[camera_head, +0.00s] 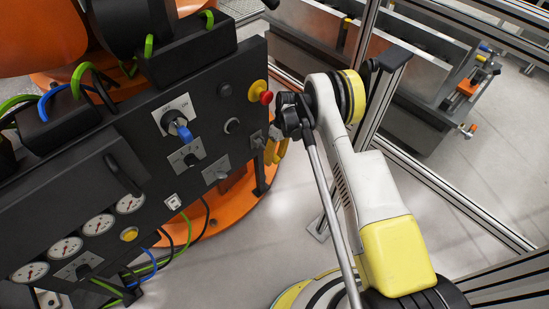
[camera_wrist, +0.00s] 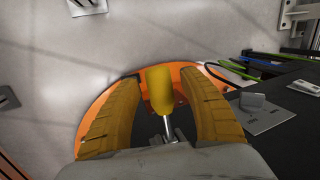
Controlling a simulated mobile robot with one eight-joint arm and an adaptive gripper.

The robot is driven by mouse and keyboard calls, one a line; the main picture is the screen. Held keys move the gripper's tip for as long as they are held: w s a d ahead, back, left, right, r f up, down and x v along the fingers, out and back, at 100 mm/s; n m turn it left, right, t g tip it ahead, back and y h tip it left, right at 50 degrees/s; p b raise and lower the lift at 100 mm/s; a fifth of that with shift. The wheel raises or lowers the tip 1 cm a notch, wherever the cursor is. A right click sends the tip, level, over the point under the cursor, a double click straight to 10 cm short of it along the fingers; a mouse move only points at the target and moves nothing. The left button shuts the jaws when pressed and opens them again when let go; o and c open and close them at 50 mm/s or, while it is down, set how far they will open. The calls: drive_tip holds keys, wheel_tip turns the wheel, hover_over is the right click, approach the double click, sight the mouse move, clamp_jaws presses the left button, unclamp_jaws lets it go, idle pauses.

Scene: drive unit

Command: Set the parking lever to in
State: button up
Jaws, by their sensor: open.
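The parking lever appears to be the yellow knob on a metal shaft (camera_wrist: 160,90) in the wrist view. My gripper (camera_wrist: 163,76) is open, with one yellow finger on each side of the knob. Gaps show between the knob and both fingers. The lower shaft and its mount are hidden behind the gripper body. In the head view my gripper (camera_head: 275,150) is at the right end of the black control panel (camera_head: 150,150), beside a small grey plate (camera_head: 257,139). I cannot clearly tell the lever from the yellow fingers there.
The panel carries a red emergency button (camera_head: 266,97), a blue selector switch (camera_head: 178,129), several gauges (camera_head: 98,224) and cables. An orange robot base (camera_head: 240,205) is beneath. A metal fence post (camera_head: 375,100) stands right of the panel. Grey floor is open below.

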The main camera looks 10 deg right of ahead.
drive_tip(key=v, duration=1.1)
drive_tip(key=shift+r, duration=0.4)
drive_tip(key=s+d+f+t+y+p, duration=0.2)
drive_tip(key=s+t+y+p, duration=0.1)
drive_tip(key=t+p, duration=0.1)
drive_tip(key=shift+m, duration=0.4)
drive_tip(key=b+x, duration=0.4)
drive_tip(key=x, duration=0.6)
drive_tip(key=shift+s+f, duration=0.15)
drive_tip(key=shift+f, duration=0.15)
clamp_jaws()
